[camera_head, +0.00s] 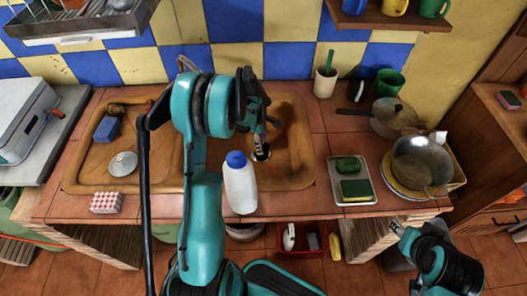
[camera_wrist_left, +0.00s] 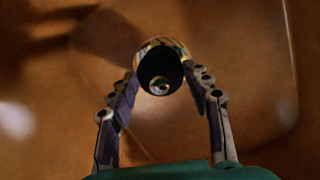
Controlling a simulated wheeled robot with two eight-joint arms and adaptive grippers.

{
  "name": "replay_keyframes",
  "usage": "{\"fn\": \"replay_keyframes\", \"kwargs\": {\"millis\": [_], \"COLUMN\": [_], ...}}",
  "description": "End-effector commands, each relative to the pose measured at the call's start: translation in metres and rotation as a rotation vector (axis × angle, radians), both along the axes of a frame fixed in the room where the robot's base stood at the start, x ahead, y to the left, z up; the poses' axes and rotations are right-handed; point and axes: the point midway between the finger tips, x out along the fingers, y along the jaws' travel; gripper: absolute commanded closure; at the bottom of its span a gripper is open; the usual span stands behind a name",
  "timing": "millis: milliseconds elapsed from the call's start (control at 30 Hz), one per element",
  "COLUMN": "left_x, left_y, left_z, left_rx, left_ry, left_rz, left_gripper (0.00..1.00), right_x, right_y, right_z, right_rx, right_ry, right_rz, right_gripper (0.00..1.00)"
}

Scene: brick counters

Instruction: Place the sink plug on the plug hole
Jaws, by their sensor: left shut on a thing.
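My left gripper (camera_head: 260,142) is over the right-hand basin of the brown sink (camera_head: 291,110). It is shut on the sink plug (camera_head: 261,154), a small dark piece with a shiny metal rim. In the left wrist view the plug (camera_wrist_left: 160,72) sits between the two fingertips (camera_wrist_left: 160,85), its dark round face with a metal centre towards the camera. The basin's brown floor lies behind it. I cannot make out the plug hole in either view. My right gripper (camera_head: 398,230) is at the lower right, off the counter; its fingers are too small to read.
A white bottle with a blue cap (camera_head: 239,185) stands at the sink's front edge, close to my left arm. The left basin holds a blue box-like item (camera_head: 107,128) and a pale round item (camera_head: 123,164). A sponge tray (camera_head: 350,198) and metal pot (camera_head: 422,163) stand right.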

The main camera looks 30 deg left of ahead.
Motion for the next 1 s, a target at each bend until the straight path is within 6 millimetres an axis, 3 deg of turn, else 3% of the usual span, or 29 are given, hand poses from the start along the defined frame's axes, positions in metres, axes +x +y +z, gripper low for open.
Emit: {"fn": "replay_keyframes", "kwargs": {"millis": [267, 633, 667, 733, 1000], "left_x": [0.000, 0.000, 0.000, 0.000, 0.000], "left_y": [0.000, 0.000, 0.000, 0.000, 0.000], "left_z": [-0.038, -0.041, -0.041, -0.040, -0.040], "left_rx": [0.000, 0.000, 0.000, 0.000, 0.000], "left_ry": [0.000, 0.000, 0.000, 0.000, 0.000], "left_rz": [0.000, 0.000, 0.000, 0.000, 0.000], "left_gripper": [0.80, 0.80, 0.48, 0.30, 0.30], "right_x": [0.000, 0.000, 0.000, 0.000, 0.000], "right_y": [0.000, 0.000, 0.000, 0.000, 0.000], "right_z": [-0.017, -0.020, -0.020, -0.019, -0.019], "right_rx": [0.000, 0.000, 0.000, 0.000, 0.000], "right_ry": [0.000, 0.000, 0.000, 0.000, 0.000], "right_rz": [0.000, 0.000, 0.000, 0.000, 0.000], "right_gripper": [0.60, 0.60, 0.60, 0.60, 0.60]}}
